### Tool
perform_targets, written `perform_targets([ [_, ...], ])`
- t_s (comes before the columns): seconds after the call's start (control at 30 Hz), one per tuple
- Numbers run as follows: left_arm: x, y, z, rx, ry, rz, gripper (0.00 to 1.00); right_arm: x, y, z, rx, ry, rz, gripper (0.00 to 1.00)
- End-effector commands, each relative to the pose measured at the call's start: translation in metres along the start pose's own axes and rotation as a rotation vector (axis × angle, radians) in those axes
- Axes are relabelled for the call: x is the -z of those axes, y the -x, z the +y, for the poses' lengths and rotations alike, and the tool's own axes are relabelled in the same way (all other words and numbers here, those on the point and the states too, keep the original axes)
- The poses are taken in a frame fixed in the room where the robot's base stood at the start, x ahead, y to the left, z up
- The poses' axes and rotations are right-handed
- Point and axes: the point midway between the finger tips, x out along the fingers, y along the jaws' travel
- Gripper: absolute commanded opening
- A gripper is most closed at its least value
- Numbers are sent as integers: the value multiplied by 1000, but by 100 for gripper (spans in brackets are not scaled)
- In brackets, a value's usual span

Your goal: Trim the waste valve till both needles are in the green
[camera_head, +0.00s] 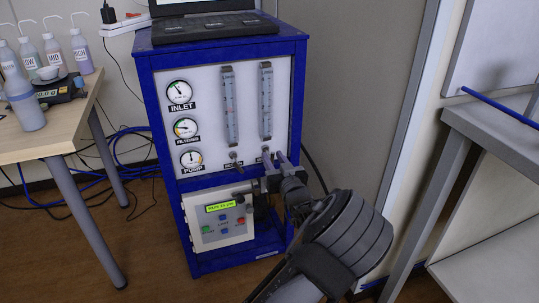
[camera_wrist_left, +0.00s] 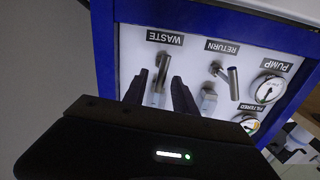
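The waste valve (camera_wrist_left: 161,70) is a silver lever on the blue cabinet's white panel, under the WASTE label, which reads upside down in the left wrist view. My left gripper (camera_head: 273,161) is at the panel in the head view. In the left wrist view, its dark fingers (camera_wrist_left: 159,84) stand apart on either side of the lever, with a gap visible. The return valve (camera_wrist_left: 229,80) is beside it. The inlet gauge (camera_head: 180,92), filtered gauge (camera_head: 185,128) and pump gauge (camera_head: 191,160) have needles. I cannot tell whether they sit in green. My right gripper is out of view.
Two flow tubes (camera_head: 229,105) rise above the valves. A control box (camera_head: 219,220) with a lit display and coloured buttons sits low in the cabinet (camera_head: 174,56). A wooden table (camera_head: 40,137) with bottles stands left, a grey bench (camera_head: 497,135) right. Blue cables lie on the floor.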

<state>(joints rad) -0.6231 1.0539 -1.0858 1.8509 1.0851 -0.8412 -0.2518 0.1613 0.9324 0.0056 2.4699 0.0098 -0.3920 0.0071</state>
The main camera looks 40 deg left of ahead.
Motion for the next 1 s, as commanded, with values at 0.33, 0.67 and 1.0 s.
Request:
perform_targets([
  [0.33,-1,-41,0,-1,-1,1,33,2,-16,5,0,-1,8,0],
  [0.67,0,-42,0,-1,-1,-1,28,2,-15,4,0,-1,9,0],
  [1.0,0,-42,0,-1,-1,-1,0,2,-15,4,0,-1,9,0],
])
